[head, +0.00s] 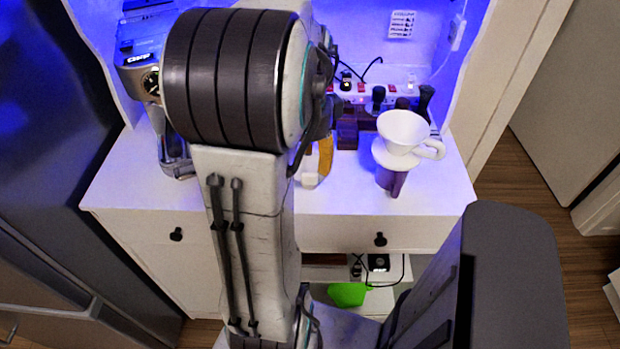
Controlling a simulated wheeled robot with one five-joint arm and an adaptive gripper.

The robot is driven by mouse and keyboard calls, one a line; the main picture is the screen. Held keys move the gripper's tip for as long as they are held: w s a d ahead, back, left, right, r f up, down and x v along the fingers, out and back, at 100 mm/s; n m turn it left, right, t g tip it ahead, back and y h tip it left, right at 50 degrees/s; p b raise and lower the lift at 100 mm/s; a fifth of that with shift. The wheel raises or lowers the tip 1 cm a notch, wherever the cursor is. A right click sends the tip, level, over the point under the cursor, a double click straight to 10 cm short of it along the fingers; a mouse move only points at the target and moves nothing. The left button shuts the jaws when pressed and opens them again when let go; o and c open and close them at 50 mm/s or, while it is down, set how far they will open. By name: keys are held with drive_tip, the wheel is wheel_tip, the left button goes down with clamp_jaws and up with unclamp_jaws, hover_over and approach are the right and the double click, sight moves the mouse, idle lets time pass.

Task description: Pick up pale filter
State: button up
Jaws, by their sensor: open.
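The pale filter (403,132) is a white cone-shaped dripper with a side handle at its right. It sits upright on a dark purple-brown holder (392,181) on the right part of the white cabinet top. My gripper (326,90) shows only in part, as dark pieces at the right edge of my arm, left of the filter and apart from it. It is open; its fingertips are mostly hidden by my arm. Nothing shows held in it.
On the white cabinet top (440,195), an espresso machine (143,80) stands left, partly hidden. A yellow-orange item (326,157) and dark wooden blocks (347,132) are left of the filter. Dark-handled tools (424,101) and a power strip (400,90) lie behind. Clear surface lies in front.

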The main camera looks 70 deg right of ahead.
sight(309, 176)
drive_tip(key=shift+s+f, duration=0.15)
drive_tip(key=shift+f, duration=1.05)
drive_tip(key=shift+s+f, duration=0.1)
drive_tip(key=shift+f, duration=1.05)
drive_tip(key=shift+o, duration=0.3)
clamp_jaws()
